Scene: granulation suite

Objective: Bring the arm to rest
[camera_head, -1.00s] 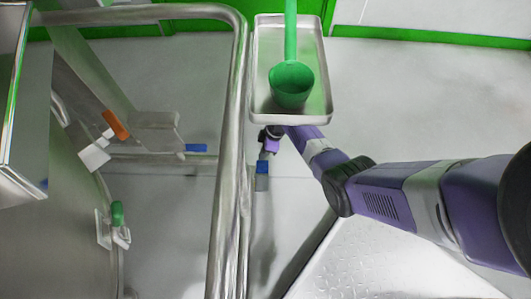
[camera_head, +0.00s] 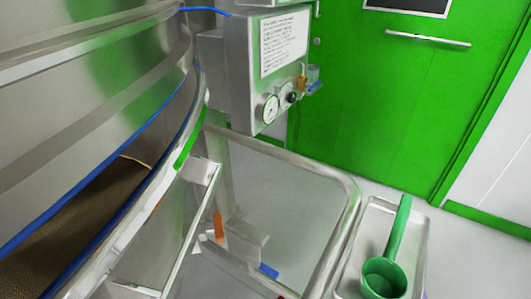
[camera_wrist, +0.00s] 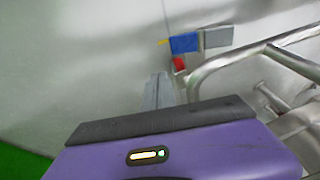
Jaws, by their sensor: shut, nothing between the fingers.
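My gripper (camera_wrist: 158,92) shows in the wrist view as grey fingers beyond the purple wrist housing. The fingers are together with nothing between them. They point down over pale grey floor, left of a bent metal rail (camera_wrist: 225,60). In the head view my gripper is out of the picture.
A steel tray (camera_head: 421,250) holding a green scoop (camera_head: 385,277) stands beside a tubular rail (camera_head: 350,205). A large steel vessel (camera_head: 150,165) with brown granules (camera_head: 65,215) fills the left. A gauge box (camera_head: 240,65) and a green door (camera_head: 400,110) stand behind.

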